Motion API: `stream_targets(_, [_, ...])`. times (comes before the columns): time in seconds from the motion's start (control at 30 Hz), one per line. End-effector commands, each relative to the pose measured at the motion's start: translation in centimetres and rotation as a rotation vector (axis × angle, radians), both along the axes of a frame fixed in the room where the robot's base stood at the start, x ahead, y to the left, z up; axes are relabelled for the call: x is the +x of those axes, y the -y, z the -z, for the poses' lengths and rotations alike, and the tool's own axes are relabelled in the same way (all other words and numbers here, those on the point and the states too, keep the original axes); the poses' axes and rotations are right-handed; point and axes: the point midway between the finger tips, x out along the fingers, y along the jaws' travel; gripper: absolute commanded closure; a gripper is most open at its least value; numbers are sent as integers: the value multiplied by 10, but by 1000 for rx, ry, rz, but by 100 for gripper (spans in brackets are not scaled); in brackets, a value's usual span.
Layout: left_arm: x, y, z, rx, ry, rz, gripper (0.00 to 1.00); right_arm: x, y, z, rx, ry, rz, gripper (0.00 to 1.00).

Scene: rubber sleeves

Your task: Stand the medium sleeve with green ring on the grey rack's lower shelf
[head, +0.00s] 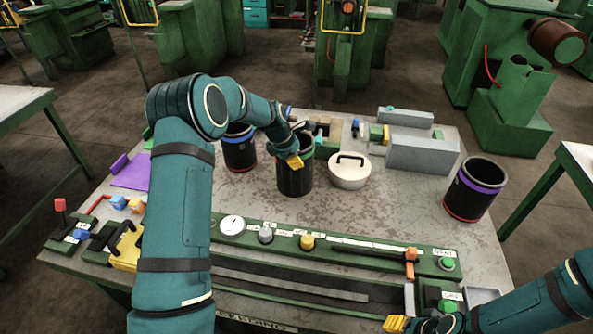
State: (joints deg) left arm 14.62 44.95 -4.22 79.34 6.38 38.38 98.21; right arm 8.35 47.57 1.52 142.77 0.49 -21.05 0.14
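The black sleeve with a green ring (295,181) stands upright near the middle of the table. My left gripper (293,155) is at its rim from the upper left, with one yellow fingertip against or just over the near side. The other finger is hidden, so I cannot tell whether it grips the wall. The grey rack (421,157) is at the back right, as a taller grey block with a lower one (405,117) behind it. My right gripper (400,324) is at the bottom edge, partly cut off, apart from the sleeves.
A black sleeve with a blue ring (239,152) stands left of the green-ringed one. A wider sleeve with a purple ring (471,193) stands at the right edge. A cream lidded pot (349,174) is between sleeve and rack. A green control panel (360,247) lines the front.

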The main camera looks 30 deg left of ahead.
Motion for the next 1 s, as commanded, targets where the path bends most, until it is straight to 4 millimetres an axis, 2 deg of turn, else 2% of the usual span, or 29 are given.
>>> stream_targets(0.17, [1, 0, 8, 1, 6, 0, 100, 0, 0, 0, 0, 0, 0, 53])
stream_targets(0.4, [1, 0, 37, 0, 4, 0, 100, 0, 0, 0, 0, 0, 0, 53])
stream_targets(0.63, [1, 0, 40, 1, 6, 0, 100, 0, 0, 0, 0, 0, 0, 53])
stream_targets(0.7, [0, 0, 42, 0, 0, 0, 73, 0, 0, 0, 0, 0, 0, 53])
stream_targets(0.73, [0, 0, 42, 0, 0, 0, 66, 0, 0, 0, 0, 0, 0, 53])
stream_targets(1.0, [0, 0, 41, 1, 1, 1, 66, 0, 0, 0, 0, 1, 0, 53])
